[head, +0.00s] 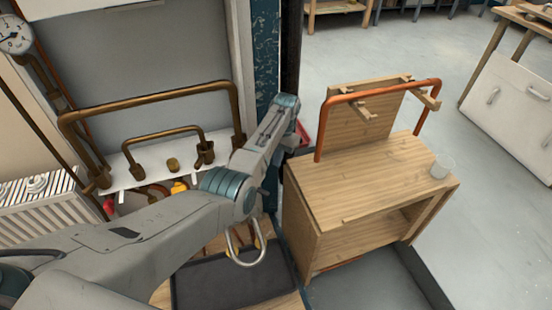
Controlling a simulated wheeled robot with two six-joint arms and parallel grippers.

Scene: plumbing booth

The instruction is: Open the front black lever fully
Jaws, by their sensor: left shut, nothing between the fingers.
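My left arm comes in from the lower left and crosses the front of the plumbing bench. Its far end, with the left gripper (290,139), is by the dark blue post, right of the pipes. The gripper is shut with nothing held; its fingertips are hard to make out. I cannot pick out the front black lever. A red handle (108,206) and a yellow fitting (179,187) show low behind my arm, which covers the area beside them. My right gripper is not in view.
Brown pipes (150,98) arch over a white shelf (120,182) at the left. A white radiator (45,205) stands at far left. A wooden bench (370,175) with an orange pipe (375,91) and a clear cup (442,167) stands right. Open floor lies beyond.

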